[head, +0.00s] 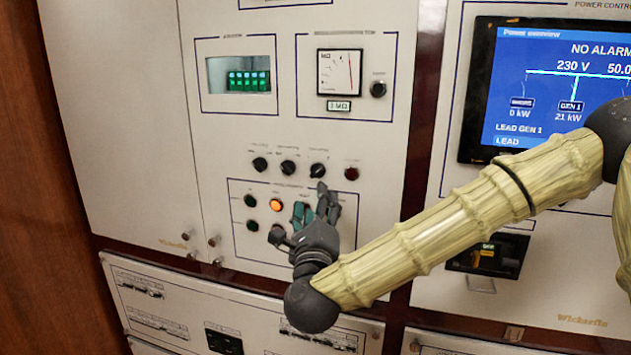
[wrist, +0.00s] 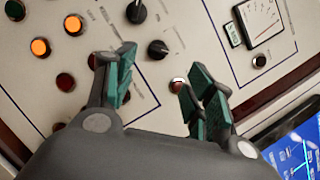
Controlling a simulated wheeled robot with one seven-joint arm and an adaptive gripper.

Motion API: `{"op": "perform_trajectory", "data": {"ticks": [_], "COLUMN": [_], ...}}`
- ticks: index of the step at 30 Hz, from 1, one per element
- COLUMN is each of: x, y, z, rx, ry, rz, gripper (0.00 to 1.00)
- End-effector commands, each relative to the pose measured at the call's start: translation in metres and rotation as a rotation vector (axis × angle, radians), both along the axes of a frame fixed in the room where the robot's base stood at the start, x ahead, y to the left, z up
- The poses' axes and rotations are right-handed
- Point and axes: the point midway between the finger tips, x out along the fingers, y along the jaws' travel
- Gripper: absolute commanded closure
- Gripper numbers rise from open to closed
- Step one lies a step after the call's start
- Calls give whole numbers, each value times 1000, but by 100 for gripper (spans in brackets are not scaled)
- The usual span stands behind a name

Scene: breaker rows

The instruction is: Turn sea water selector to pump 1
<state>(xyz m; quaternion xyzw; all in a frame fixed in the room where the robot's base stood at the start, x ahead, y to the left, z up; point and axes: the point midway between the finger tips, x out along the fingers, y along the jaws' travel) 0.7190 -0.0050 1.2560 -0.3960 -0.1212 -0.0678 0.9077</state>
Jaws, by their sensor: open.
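Three black selector knobs sit in a row on the middle panel: a left knob (head: 260,164), a middle knob (head: 288,167) and a right knob (head: 317,170). Their labels are too small to read, so I cannot tell which is the sea water selector. The wrist view shows two black knobs, one at the top (wrist: 136,12) and one lower (wrist: 158,49), which lies in the gap beyond my fingertips. My gripper (head: 313,203) is open and empty, just below the right knob in the head view. Its green-padded fingers also show in the wrist view (wrist: 160,72).
A red round button or lamp (head: 351,173) is right of the knobs. Below, an orange lit lamp (head: 276,205) and green lamps (head: 250,200) sit in a frame partly hidden by my gripper. A dial meter (head: 340,73) is above. A lit screen (head: 560,85) is at right.

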Motion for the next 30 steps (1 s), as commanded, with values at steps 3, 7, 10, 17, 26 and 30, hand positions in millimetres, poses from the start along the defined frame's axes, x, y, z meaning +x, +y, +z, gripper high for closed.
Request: {"op": "perform_trajectory", "data": {"ticks": [3, 7, 10, 17, 26, 30], "x": [13, 32, 48, 80, 99, 99], "y": [0, -1, -1, -1, -2, -2], "z": [6, 12, 16, 24, 26, 26], "rx": [-1, -2, -4, -4, -6, -6], "ry": [1, 1, 2, 2, 4, 4], "rz": [0, -1, -1, 1, 2, 2], "gripper": [46, 46, 46, 46, 46, 46]}}
